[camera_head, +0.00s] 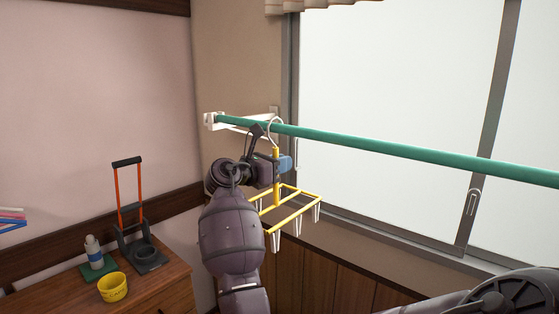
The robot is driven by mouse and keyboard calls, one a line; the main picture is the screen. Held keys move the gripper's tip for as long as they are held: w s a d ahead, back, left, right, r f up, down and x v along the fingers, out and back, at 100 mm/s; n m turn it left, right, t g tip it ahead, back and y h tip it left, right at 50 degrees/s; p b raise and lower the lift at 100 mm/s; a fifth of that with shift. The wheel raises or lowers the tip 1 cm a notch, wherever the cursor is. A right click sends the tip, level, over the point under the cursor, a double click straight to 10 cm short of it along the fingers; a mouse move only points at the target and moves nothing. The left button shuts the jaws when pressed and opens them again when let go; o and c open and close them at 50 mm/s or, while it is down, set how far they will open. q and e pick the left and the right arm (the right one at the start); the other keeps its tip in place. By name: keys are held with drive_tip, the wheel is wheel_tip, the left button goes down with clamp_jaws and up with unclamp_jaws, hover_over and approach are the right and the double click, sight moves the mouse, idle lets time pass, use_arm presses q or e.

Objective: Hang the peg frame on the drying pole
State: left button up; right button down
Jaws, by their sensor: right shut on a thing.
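The peg frame (298,211) is a yellow rectangular frame with white pegs hanging below it, a yellow upright stem and a pale hook (275,126) on top. My right gripper (275,164) is shut on the stem and holds the frame upright below the drying pole. The green drying pole (400,150) runs from a white wall bracket at the left to the right edge of the view. The hook's curve overlaps the pole near its left end. I cannot tell whether it rests on the pole or is just in front. My left gripper is not in view.
The white bracket (212,120) holds the pole's left end beside the window (390,85). A wooden cabinet (60,292) at lower left carries a bottle (95,254), a yellow cup (113,288) and an orange-handled stand (141,250). The pole to the right is mostly clear.

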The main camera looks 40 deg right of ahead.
drive_tip(key=shift+d+f, duration=0.2)
drive_tip(key=shift+d, duration=0.05)
